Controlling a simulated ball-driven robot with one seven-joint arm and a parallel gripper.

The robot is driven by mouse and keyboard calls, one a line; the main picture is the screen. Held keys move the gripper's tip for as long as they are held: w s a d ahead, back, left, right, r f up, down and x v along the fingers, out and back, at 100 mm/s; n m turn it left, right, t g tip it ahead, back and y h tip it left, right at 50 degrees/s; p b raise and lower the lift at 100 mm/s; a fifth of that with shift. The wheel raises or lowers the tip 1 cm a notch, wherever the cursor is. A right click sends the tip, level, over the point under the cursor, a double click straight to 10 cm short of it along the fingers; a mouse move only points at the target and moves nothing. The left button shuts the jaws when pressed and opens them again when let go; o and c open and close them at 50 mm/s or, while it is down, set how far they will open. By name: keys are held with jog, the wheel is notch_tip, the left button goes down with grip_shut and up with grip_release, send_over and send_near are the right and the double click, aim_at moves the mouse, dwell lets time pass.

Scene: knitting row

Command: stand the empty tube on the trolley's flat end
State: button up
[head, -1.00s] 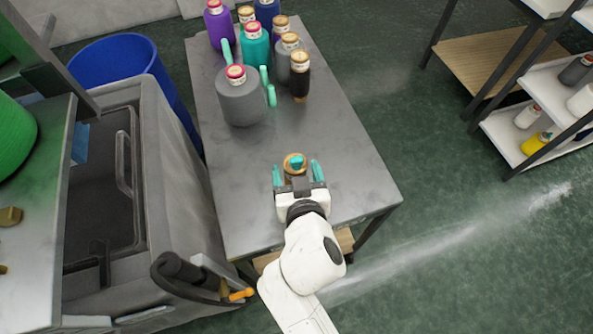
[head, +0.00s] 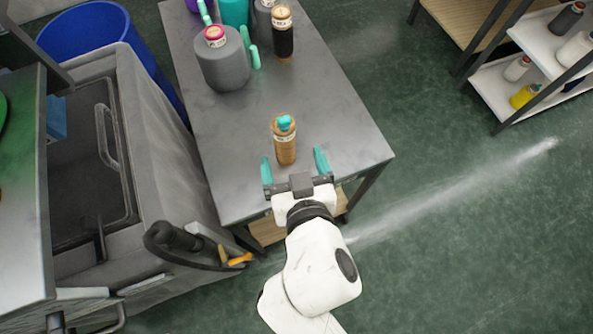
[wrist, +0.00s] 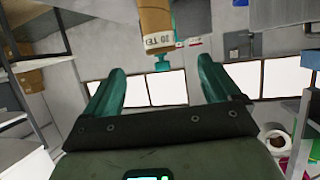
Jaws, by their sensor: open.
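The tube (head: 286,150) is brown with a pale label band and a teal piece at its top. It stands upright on the near end of a grey flat top (head: 330,130), which I take to be the trolley. In the wrist view the tube (wrist: 155,20) shows upside down at the top edge, with its teal end toward the fingers. My gripper (head: 293,157) is open, its two teal fingers apart and empty, on the near side of the tube. The wrist view shows the open gripper (wrist: 160,85) with clear space between the fingers. The tube's base is partly hard to make out.
A grey yarn cone (head: 222,65) and a black one (head: 282,38) stand farther back on the top, with others behind. A blue bin (head: 90,28) and a grey machine (head: 150,150) are close on the left. A shelf rack (head: 490,90) stands right, beyond open floor.

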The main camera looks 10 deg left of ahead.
jog(key=shift+v, duration=1.45)
jog(key=d+f+m+g+h, duration=0.25)
jog(key=d+f, duration=0.25)
jog(key=d, duration=0.5)
jog(key=d+f+m+g+h, duration=0.15)
jog(key=d+f+h, duration=0.3)
jog(key=d, duration=0.55)
jog(key=s+d+f+g, duration=0.3)
jog(key=s+d, duration=0.2)
jog(key=s, duration=0.1)
jog(key=s+d+f+m+g+y, duration=0.1)
jog(key=s+d+f+g, duration=0.2)
jog(key=s+d, duration=0.3)
jog(key=shift+s+d+g, duration=0.25)
jog(key=shift+s+g, duration=0.05)
jog(key=shift+g, duration=0.3)
jog(key=shift+f, duration=0.1)
jog(key=shift+c, duration=0.3)
